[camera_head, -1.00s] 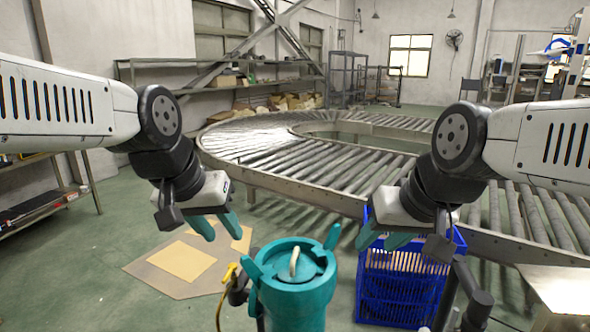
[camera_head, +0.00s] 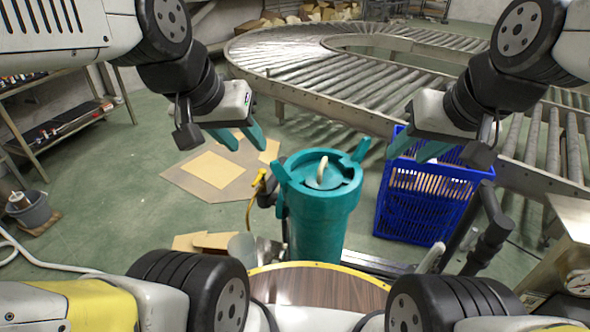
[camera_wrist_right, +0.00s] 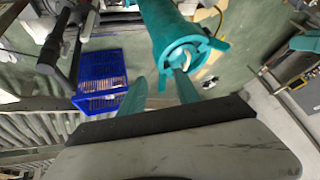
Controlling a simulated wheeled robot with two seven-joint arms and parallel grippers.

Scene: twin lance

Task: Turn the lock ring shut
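A teal upright cylinder (camera_head: 317,228) stands in the middle of the head view. A pale curved handle (camera_head: 322,168) sits inside the ring. My left gripper (camera_head: 240,139) is open and empty, above and left of the ring. My right gripper (camera_head: 416,149) is open and empty, to the right of the ring. In the right wrist view its fingers (camera_wrist_right: 160,92) are spread, and the ring (camera_wrist_right: 188,55) lies beyond them; contact with a lug cannot be told there.
A blue crate (camera_head: 415,205) stands right of the cylinder, under my right gripper. A roller conveyor (camera_head: 335,85) curves behind. Flat cardboard (camera_head: 210,170) lies on the floor at left.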

